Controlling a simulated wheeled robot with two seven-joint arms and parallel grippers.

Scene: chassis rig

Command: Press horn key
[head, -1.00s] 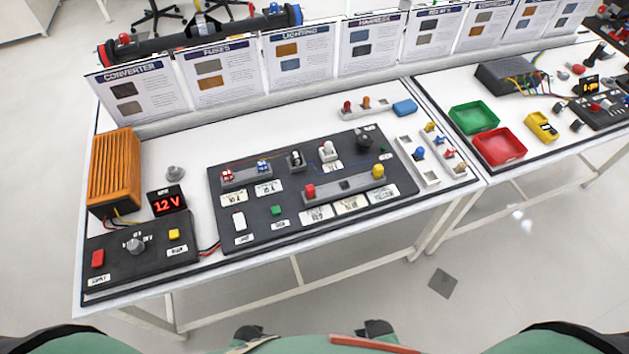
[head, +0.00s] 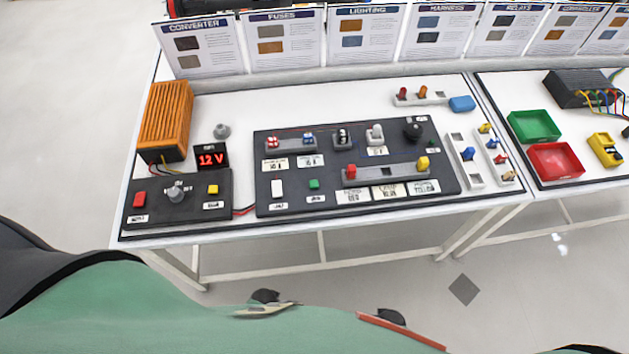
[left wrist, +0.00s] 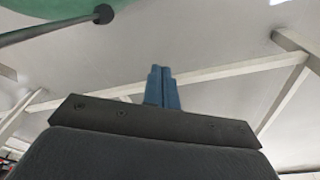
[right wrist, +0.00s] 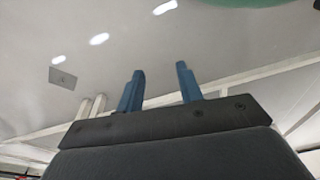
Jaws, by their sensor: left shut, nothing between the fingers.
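A dark control panel (head: 335,202) lies on the white bench. It carries a white key (head: 277,188), a green key (head: 314,184), a red button (head: 351,172), a yellow button (head: 422,163) and a black round knob (head: 412,131). The labels are too small to read, so I cannot tell which one is the horn key. My left gripper (left wrist: 161,70) is shut and empty in the left wrist view, with floor and bench legs behind it. My right gripper (right wrist: 160,68) is open and empty in the right wrist view. Neither gripper shows in the head view.
At the bench's left are an orange converter (head: 165,115), a 12 V display (head: 212,158) and a smaller dark switch box (head: 150,222). White trays (head: 472,182) stand right of the panel. Info cards (head: 285,40) line the back. Green (head: 533,125) and red (head: 556,160) bins sit on the right bench.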

